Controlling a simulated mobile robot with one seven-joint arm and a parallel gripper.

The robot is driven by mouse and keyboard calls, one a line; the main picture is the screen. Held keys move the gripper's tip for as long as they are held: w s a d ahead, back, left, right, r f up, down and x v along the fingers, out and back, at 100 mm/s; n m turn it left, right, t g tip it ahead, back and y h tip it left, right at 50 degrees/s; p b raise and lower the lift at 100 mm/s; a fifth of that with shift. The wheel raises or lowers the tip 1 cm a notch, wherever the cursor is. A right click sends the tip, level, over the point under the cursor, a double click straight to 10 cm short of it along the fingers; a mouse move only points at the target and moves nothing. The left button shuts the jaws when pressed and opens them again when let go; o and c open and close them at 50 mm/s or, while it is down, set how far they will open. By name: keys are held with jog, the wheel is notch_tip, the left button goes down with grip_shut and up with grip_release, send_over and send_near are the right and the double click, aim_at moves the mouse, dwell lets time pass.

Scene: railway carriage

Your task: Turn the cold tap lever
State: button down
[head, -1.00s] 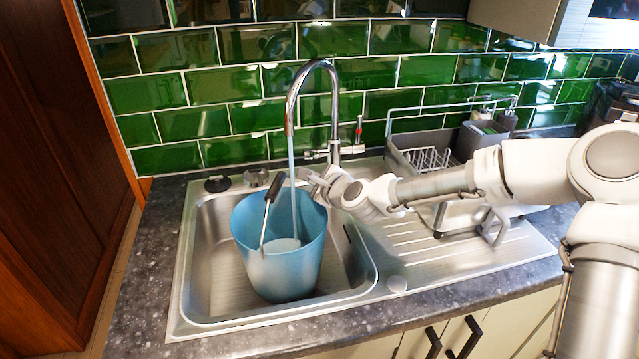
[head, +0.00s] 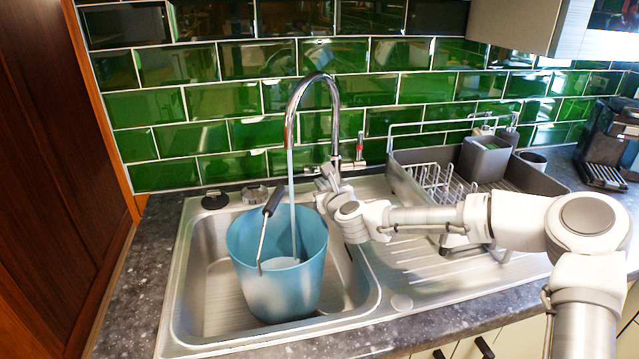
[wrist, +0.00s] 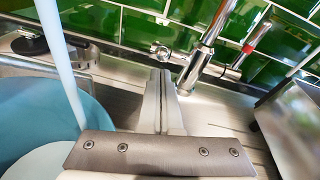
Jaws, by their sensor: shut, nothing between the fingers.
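The chrome tap (head: 290,112) arches over the sink, and a stream of water runs from its spout. Its right lever (head: 360,146) has a red band and points up; it also shows in the wrist view (wrist: 252,42). The left lever (wrist: 162,50), without visible red, sticks out sideways from the tap base with its round end toward the wrist camera. I take it as the cold one. My gripper (head: 326,178) is shut and empty, just in front of the tap base. In the wrist view its fingertips (wrist: 160,74) are close below the left lever; contact cannot be told.
A blue bucket (head: 278,285) with a raised handle stands in the sink (head: 190,290) under the stream, left of my gripper. A grey dish rack (head: 415,185) stands right of the tap, beyond my arm. Green tiles (head: 225,100) close off the back.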

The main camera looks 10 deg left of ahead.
aim_at(312, 171)
jog(key=shift+x, duration=0.8)
jog(key=shift+w+a+r, duration=0.2)
jog(key=shift+w+r, duration=0.05)
jog(key=shift+r, duration=0.6)
jog(key=shift+s+d, duration=0.1)
